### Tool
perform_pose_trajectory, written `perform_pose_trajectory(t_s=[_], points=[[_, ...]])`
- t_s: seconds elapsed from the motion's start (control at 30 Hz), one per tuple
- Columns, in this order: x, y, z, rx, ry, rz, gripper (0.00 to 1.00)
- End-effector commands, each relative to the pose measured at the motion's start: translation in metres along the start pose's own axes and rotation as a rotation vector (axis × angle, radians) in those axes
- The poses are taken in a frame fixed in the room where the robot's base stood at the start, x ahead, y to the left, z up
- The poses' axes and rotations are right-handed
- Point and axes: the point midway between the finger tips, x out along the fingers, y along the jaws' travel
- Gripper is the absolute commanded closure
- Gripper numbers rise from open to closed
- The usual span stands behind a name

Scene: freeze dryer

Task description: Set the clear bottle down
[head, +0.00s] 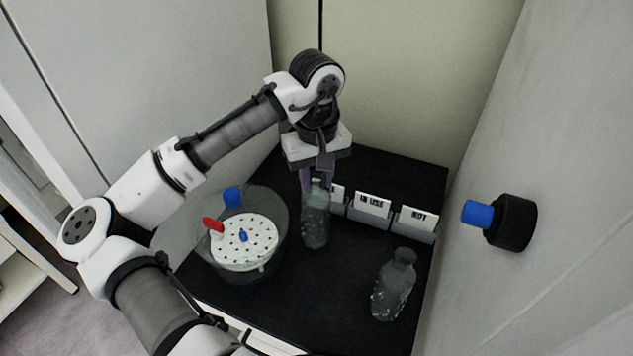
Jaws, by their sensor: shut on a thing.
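The clear bottle (316,225) is at the centre of the head view, upright, over the black bench top. My gripper (318,182) points down from above and is shut on the bottle's neck. I cannot tell whether the bottle's base touches the bench top. A second clear bottle (393,288) stands apart on the black surface at the right front.
A clear round vessel (279,247) with a white perforated plate (244,243) stands left of the held bottle. A black knob with a blue end (511,223) juts from the right wall. Bare black surface (320,290) lies in front.

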Motion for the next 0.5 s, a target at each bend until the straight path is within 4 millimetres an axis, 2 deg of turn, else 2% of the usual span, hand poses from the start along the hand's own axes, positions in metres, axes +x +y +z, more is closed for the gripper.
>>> perform_pose_trajectory(t_s=[0.17, 0.5], points=[[0.019, 0.0, 0.0, 0.0, 0.0, -0.001, 1.0], [0.023, 0.0, 0.0, 0.001, -0.001, 0.0, 1.0]])
